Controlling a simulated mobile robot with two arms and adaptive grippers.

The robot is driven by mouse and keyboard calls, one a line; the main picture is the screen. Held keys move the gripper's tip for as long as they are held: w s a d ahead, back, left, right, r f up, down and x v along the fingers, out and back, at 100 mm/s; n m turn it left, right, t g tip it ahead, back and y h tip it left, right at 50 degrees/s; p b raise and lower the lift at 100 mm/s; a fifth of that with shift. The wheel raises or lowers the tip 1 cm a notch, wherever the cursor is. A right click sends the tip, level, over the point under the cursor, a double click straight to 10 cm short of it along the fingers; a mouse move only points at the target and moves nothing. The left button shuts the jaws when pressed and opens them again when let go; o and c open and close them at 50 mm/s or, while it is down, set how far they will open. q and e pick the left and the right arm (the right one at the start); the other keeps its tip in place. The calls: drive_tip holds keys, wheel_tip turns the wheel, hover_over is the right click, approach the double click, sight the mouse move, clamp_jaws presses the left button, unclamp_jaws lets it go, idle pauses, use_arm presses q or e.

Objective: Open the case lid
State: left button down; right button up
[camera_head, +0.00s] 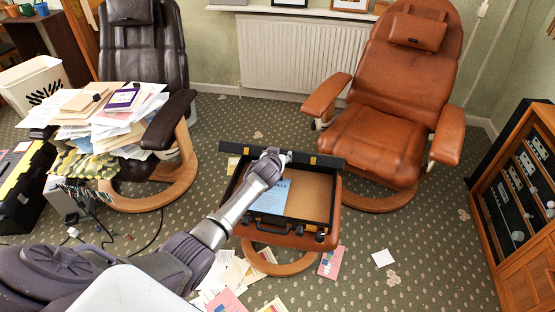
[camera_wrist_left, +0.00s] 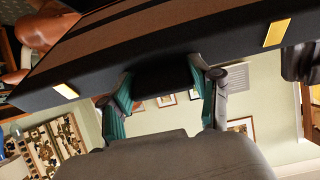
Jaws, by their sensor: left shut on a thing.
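The dark case (camera_head: 305,205) sits on a brown leather footstool, its tan interior exposed with a light blue paper (camera_head: 270,196) inside. Its lid (camera_head: 325,160) is raised at the far side and seen nearly edge-on in the head view. My left gripper (camera_head: 271,156) is shut on the lid at the middle of its edge. In the left wrist view the teal fingers (camera_wrist_left: 161,92) stand on both sides of a dark part of the lid (camera_wrist_left: 205,45), between two gold latch plates. The exact contact is partly hidden. My right gripper is not in view.
A brown recliner (camera_head: 390,135) stands close behind right. A dark recliner (camera_head: 150,60) at left carries piled papers (camera_head: 105,115). Papers (camera_head: 235,275) and a pink booklet (camera_head: 331,262) lie on the floor around the footstool. A wooden cabinet (camera_head: 520,190) is at right.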

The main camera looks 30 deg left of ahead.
use_arm(q)
drive_tip(key=shift+a+r, duration=0.1)
drive_tip(key=shift+c, duration=1.2)
unclamp_jaws()
drive_tip(key=shift+w, duration=0.1)
drive_tip(key=v, duration=1.2)
